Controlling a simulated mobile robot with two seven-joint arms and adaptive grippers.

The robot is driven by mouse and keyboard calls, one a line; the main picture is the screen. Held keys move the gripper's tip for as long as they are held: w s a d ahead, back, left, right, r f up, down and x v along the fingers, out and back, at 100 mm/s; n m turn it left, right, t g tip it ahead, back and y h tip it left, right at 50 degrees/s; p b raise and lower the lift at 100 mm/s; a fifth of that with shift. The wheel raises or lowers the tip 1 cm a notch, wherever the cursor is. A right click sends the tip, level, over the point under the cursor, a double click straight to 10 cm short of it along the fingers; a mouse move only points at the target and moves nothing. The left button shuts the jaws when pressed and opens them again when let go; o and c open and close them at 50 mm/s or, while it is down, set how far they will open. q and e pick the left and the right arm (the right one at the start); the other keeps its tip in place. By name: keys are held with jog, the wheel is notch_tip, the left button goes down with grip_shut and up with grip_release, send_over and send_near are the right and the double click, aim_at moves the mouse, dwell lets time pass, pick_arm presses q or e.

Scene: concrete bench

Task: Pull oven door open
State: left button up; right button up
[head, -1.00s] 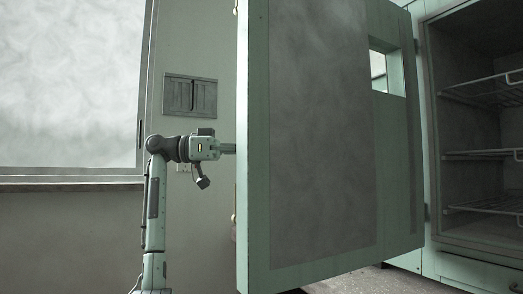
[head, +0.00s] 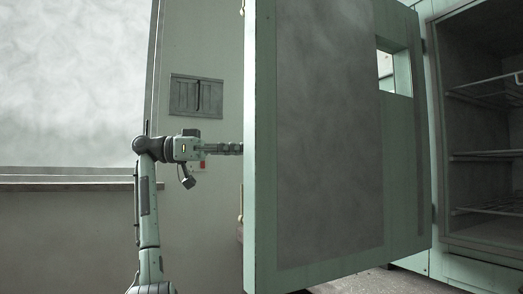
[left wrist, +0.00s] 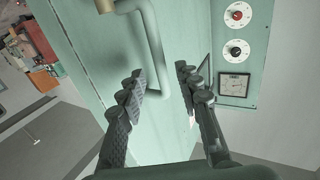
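The pale green oven door (head: 410,170), with a grey inner panel and a small window, stands wide open in the head view. Its handle is hidden behind the door there. In the left wrist view a curved pale green handle (left wrist: 156,45) stands out from the door's outer face (left wrist: 80,60). My left gripper (head: 240,148) is at the door's left edge in the head view, its tips partly hidden by the edge. In the left wrist view my left gripper (left wrist: 160,72) has its fingers spread, with the handle's lower bend between and beyond them. My right gripper is not in view.
The oven cavity (head: 480,120) with several wire racks is exposed at the right. A wall panel (head: 196,96) and a large window (head: 70,80) are behind my left arm.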

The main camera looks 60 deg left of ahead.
pick_arm(q)
jog(key=v, duration=0.7)
jog(key=shift+s, duration=0.2)
